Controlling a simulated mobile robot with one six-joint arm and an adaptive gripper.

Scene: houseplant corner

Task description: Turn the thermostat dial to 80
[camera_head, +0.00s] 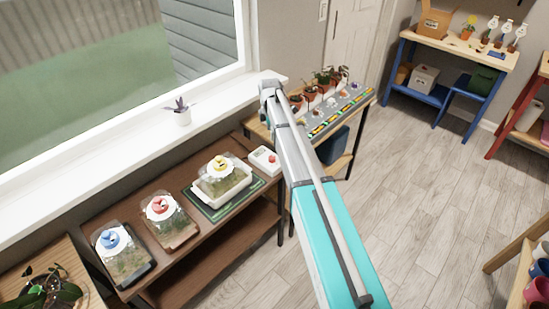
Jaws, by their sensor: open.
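A small white box (264,161) with small red marks on its top lies at the right end of the brown bench, beside the green tray. It may be the thermostat, but its dial and numbers are too small to read. My teal and white arm rises through the middle of the picture and passes just right of this box. My gripper does not show; the arm's far end is near the corner of the window sill.
The brown bench (190,234) carries clear-covered containers with blue, red and yellow knobs; one stands on the green tray (217,209). A potted plant (180,113) stands on the sill. Potted plants line the table behind my arm. A blue-legged shelf (450,50) stands far right. The wood floor (420,190) is clear.

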